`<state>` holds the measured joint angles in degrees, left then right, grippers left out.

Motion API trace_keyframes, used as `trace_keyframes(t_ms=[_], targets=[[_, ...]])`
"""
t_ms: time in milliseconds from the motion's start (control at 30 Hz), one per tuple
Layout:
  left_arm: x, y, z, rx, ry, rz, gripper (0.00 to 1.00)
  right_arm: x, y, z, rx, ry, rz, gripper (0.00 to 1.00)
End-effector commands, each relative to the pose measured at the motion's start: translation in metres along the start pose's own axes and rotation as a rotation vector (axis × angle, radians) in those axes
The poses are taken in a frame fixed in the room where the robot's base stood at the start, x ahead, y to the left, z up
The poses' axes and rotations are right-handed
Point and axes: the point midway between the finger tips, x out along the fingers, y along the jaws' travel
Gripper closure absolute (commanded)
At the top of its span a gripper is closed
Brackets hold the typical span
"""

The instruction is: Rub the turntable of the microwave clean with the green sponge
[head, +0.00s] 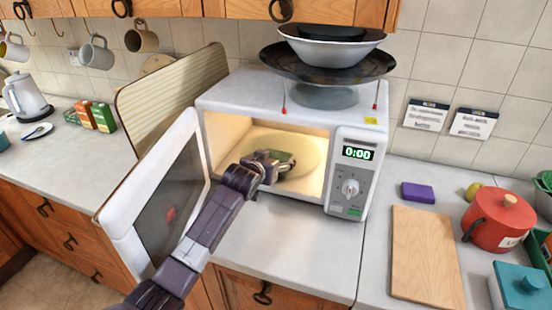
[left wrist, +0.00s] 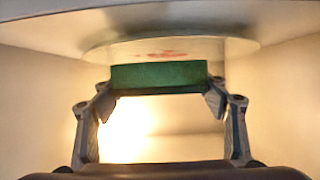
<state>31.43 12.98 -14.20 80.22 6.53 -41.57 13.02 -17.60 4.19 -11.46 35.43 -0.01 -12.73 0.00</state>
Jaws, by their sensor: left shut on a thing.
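The white microwave (head: 255,98) stands on the counter with its door (head: 165,200) swung open to the left and its inside lit. The pale round turntable (head: 306,146) lies on its floor. In the left wrist view the turntable (left wrist: 215,47) shows at the top, with a reddish stain (left wrist: 160,54) on it. My left gripper (head: 276,164) reaches in through the opening, shut on the green sponge (left wrist: 158,76). The sponge overlaps the turntable's edge in that view; I cannot tell whether they touch. The gripper hides part of the turntable in the head view. My right gripper is not in view.
Bowls and a dark pan (head: 330,62) are stacked on the microwave. To its right are a purple sponge (head: 417,192), a wooden board (head: 425,255) and a red pot (head: 497,222). The microwave's side walls enclose the gripper. The counter before it is clear.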

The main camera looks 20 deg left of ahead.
Motion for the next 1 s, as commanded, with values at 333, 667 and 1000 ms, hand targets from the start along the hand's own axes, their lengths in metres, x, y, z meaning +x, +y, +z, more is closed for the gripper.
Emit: trace_keyframes(t_ms=[333, 667, 1000], targets=[[0.003, 0.0, 0.006, 0.0, 0.0, 0.0, 0.52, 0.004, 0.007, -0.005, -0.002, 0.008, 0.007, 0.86], [0.005, 0.0, 0.012, 0.0, 0.0, 0.0, 0.52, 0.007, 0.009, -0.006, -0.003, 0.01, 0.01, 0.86], [0.007, 0.0, 0.018, 0.0, -0.001, 0.0, 0.52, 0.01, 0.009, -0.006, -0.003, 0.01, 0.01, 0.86]])
